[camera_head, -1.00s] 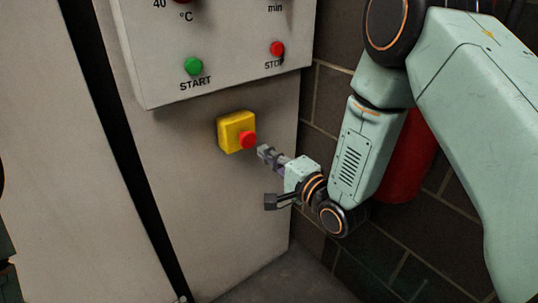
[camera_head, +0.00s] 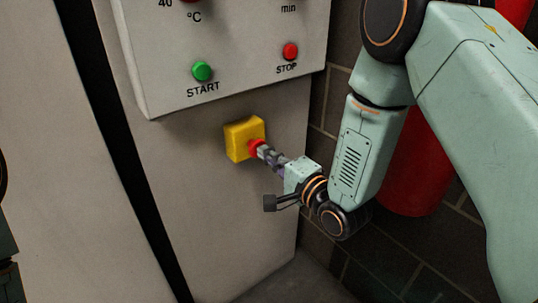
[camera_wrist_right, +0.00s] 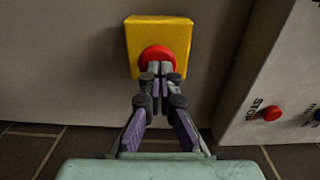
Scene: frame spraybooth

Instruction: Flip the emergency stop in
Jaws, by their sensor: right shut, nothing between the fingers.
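The emergency stop is a red round button (camera_head: 254,147) on a yellow box (camera_head: 241,135), fixed to the grey cabinet below the control panel. In the right wrist view the red button (camera_wrist_right: 157,58) sits in the lower middle of the yellow box (camera_wrist_right: 158,30). My right gripper (camera_head: 264,151) is shut and empty, with its fingertips at the button's front. In the wrist view the closed fingertips (camera_wrist_right: 160,68) overlap the button's lower part and appear to touch it; exact contact is hard to tell. My left gripper is not in view.
Above the box a control panel (camera_head: 235,95) carries a green START button (camera_head: 202,71) and a red STOP button (camera_head: 290,51). A red cylinder (camera_head: 408,180) stands behind my right arm by the dark brick wall (camera_head: 335,95). The cabinet front around the box is clear.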

